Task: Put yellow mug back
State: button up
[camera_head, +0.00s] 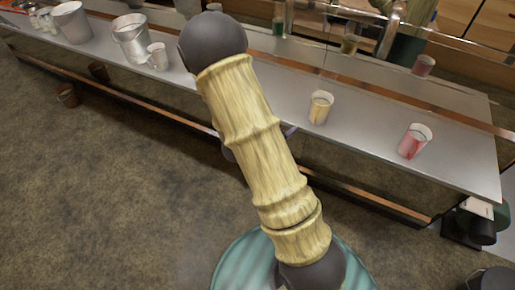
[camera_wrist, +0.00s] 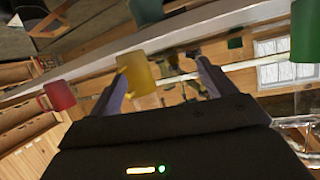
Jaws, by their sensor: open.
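The yellow mug (camera_head: 320,107) stands upright on the metal counter, right of my arm in the head view. In the wrist view the yellow mug (camera_wrist: 136,74) shows between my fingers, closer to the left one. My gripper (camera_wrist: 162,70) is open and nothing is clasped in it. I cannot tell whether the mug is inside the jaws or just beyond them. In the head view my gripper is mostly hidden behind my arm.
A red mug (camera_head: 414,141) stands right of the yellow one, and it shows at left in the wrist view (camera_wrist: 58,95). A green thing (camera_wrist: 305,32) is at the right there.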

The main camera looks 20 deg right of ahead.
jog(key=w+a+n+y, duration=0.1)
jog(key=a+n+y, duration=0.2)
jog(key=a+y, duration=0.4)
jog(key=s+a+r+n+g+y, duration=0.2)
jog(key=s+a+r+n, duration=0.1)
jog(key=s+n, duration=0.2)
jog(key=s+a+r+n+g+y, duration=0.2)
jog(key=s+a+r+n+y, duration=0.1)
jog(key=s, duration=0.6)
jog(key=shift+s+a+r+n, duration=0.2)
jog(key=shift+a+r+n, duration=0.4)
jog(key=shift+n, duration=0.3)
